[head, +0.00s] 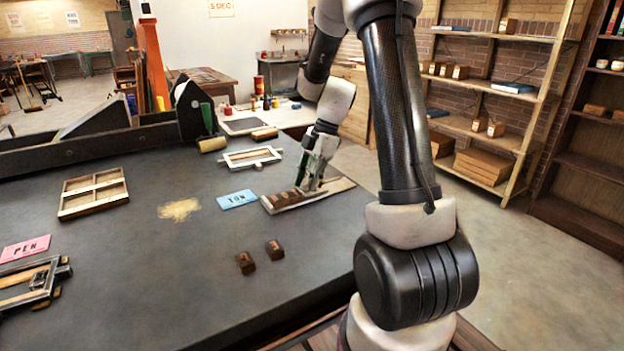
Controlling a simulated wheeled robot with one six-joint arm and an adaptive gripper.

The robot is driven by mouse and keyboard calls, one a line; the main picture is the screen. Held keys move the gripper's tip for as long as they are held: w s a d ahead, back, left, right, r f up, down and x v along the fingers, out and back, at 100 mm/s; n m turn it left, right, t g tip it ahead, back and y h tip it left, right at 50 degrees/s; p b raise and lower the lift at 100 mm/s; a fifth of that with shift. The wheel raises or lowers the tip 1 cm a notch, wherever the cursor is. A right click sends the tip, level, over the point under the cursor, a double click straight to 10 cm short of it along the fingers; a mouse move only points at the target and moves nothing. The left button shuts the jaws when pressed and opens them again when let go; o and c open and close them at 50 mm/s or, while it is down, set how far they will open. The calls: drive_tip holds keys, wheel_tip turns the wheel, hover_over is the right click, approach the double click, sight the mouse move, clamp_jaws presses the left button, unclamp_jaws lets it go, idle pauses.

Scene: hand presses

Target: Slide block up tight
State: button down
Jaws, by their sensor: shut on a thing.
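A light shallow tray (338,186) lies on the dark table near its right edge. Several brown blocks (284,199) sit in a row along its left part. My gripper (308,189) points down over the tray at the right end of that row. It is shut on a block there, whose outline is mostly hidden by the fingers. I cannot tell whether the held block touches its neighbour. Two loose brown blocks, one left (245,263) and one right (274,250), stand apart on the table in front of the tray.
A blue lettered card (237,199) lies just left of the tray. A white frame (252,158) is behind it. A wooden divided tray (93,193), a pink card reading PEN (25,248) and a metal-edged frame (35,283) lie left.

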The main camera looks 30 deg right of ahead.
drive_tip(key=c, duration=1.3)
unclamp_jaws()
drive_tip(key=v, duration=1.2)
